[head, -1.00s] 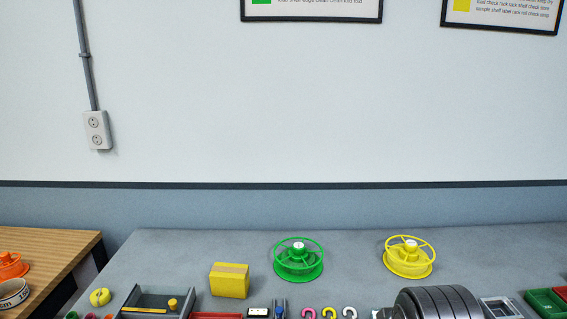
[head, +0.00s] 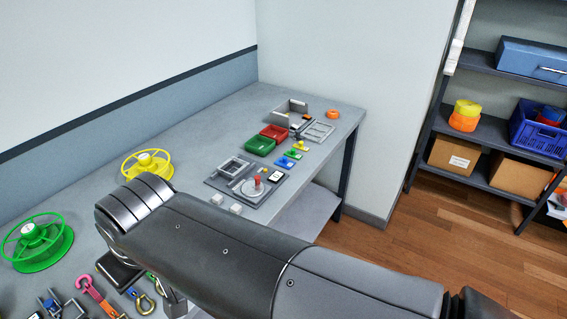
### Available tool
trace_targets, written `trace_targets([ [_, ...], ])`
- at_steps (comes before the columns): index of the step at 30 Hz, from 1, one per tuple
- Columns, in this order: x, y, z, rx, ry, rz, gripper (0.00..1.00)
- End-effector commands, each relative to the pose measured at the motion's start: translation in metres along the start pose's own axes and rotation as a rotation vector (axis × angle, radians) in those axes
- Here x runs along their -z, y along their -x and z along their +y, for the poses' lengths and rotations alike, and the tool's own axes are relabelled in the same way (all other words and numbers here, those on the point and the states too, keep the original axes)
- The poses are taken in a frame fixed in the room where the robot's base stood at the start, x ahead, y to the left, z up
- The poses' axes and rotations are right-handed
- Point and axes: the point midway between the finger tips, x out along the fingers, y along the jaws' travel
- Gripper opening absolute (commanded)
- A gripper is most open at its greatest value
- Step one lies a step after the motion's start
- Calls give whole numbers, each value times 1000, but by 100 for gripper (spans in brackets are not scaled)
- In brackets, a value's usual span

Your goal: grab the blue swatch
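A small flat blue piece (head: 284,162), which looks like the blue swatch, lies on the grey table in the head view. It is the nearest of a short row, with a green piece (head: 293,154) and a yellow piece (head: 301,146) behind it. It is too small to make out in detail. My arm crosses the front of the view, well apart from the row.
Red (head: 273,131) and green (head: 260,145) trays stand left of the row. A grey panel with a red knob (head: 257,180) lies in front. A yellow reel (head: 147,164) and a green reel (head: 38,240) stand at left. A shelf with a blue crate (head: 540,130) stands at right.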

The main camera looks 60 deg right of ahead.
Motion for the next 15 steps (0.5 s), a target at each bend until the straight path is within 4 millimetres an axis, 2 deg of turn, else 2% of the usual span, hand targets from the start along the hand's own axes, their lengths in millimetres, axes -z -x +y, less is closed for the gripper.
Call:
trace_targets([
  [13,0,0,0,0,0,0,0],
  [15,0,0,0,0,0,0,6],
])
